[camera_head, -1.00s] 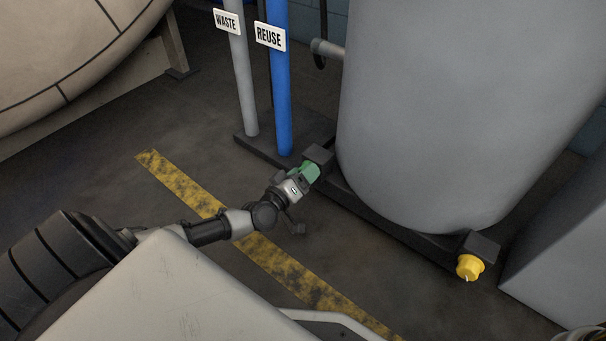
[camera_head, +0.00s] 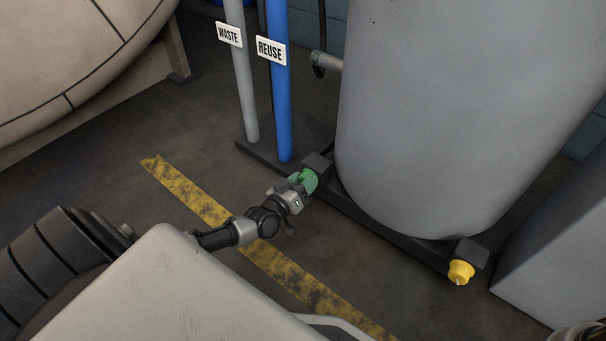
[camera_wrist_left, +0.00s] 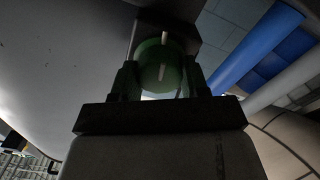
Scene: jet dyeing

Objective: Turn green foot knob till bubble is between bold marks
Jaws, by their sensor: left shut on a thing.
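The green foot knob (camera_head: 308,181) sits on the dark block at the left foot of the grey tank (camera_head: 440,110). My left gripper (camera_head: 299,184) is at the knob, shut on it. In the left wrist view the knob (camera_wrist_left: 160,68) lies between the two fingers, with a pale line on its face. The yellow foot knob (camera_head: 460,272) is at the tank's right foot, apart from my gripper. I see no bubble or bold marks in these views.
The grey WASTE pipe (camera_head: 240,80) and the blue REUSE pipe (camera_head: 280,100) rise just behind the green knob. A worn yellow floor stripe (camera_head: 190,192) runs under my left arm. A grey box (camera_head: 555,255) stands at the right.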

